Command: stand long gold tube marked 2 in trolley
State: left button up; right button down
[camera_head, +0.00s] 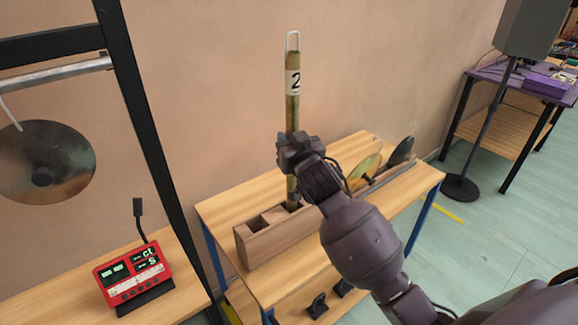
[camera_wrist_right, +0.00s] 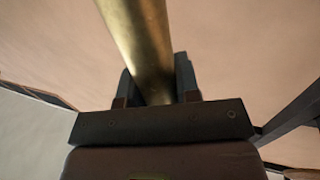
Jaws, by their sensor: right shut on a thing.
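The long gold tube (camera_head: 292,112) carries a white label with a 2 and has a pale wire loop at its top. It stands nearly upright. My right gripper (camera_head: 296,146) is shut around its lower middle; the right wrist view also shows the tube (camera_wrist_right: 143,45) between the fingers (camera_wrist_right: 158,85). The wooden trolley (camera_head: 362,142) has blue legs and a slotted wooden box (camera_head: 262,245) on top. The tube's lower end is at the box's slots, partly behind my arm; I cannot tell how deep it sits. My left gripper is out of view.
Two discs, one gold (camera_head: 364,172) and one dark (camera_head: 402,150), stand in the trolley's right part. A red device (camera_head: 133,273) is on a wooden table at left. A gong (camera_head: 45,160) hangs from a black frame (camera_head: 140,105). A speaker (camera_head: 527,25) on a stand is at right.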

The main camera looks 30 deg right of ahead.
notch_tip(320, 180, down, 6)
jog(key=b, duration=0.1)
jog(key=shift+f+b, duration=0.25)
jog(key=shift+b, duration=0.05)
dwell(0.3)
jog(key=shift+f, duration=0.15)
